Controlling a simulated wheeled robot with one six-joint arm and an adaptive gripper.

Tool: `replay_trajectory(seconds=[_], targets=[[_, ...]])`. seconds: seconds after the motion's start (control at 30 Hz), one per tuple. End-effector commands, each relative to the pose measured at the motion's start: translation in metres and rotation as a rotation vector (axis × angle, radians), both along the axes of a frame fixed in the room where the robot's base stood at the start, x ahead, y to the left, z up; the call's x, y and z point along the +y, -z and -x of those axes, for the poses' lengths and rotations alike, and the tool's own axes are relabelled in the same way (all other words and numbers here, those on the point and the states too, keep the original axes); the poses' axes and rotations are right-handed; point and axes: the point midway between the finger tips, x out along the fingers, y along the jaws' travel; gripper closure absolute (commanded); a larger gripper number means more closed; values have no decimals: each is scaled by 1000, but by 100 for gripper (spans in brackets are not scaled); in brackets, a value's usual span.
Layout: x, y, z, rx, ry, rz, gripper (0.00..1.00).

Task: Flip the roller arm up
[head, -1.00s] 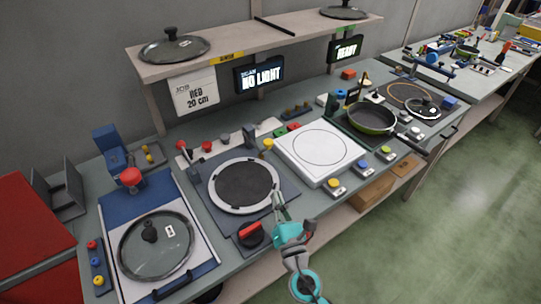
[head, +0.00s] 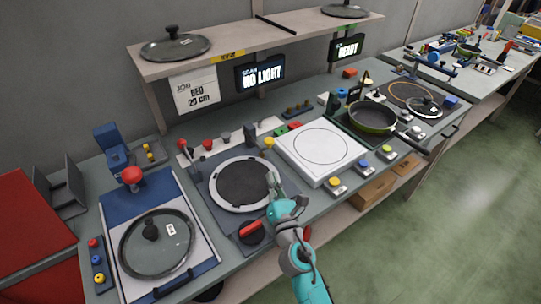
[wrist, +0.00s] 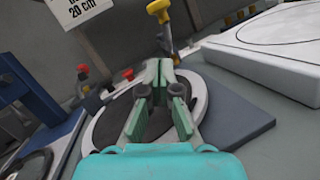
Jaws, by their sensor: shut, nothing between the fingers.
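A yellow-topped lever (head: 268,143) stands at the back right edge of the round dark plate with a pale ring (head: 241,184). It also shows in the wrist view (wrist: 160,8), upright beyond my fingertips; I cannot tell for sure that it is the roller arm. My gripper (head: 270,178) is over the right part of the ring, its fingers pointing toward the lever. In the wrist view my gripper (wrist: 159,68) is shut and empty, with the plate behind and below it. The fingers hide part of the plate and the lever's foot.
A black knob with a red handle (head: 251,229) is at the station's front, left of my arm. A white square plate (head: 320,150) is to the right. A glass lid (head: 156,243) lies on the left station. Signs hang under the shelf (head: 255,43).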

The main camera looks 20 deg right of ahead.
Motion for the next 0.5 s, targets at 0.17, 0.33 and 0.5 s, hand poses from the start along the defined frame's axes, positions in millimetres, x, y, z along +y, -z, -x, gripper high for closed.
replay_trajectory(seconds=[0.17,0.33,0.5], targets=[[0,-6,-27,-2,-1,-2,100],[-2,-11,-42,-1,0,-2,100],[-4,-17,-46,-1,1,-1,100]])
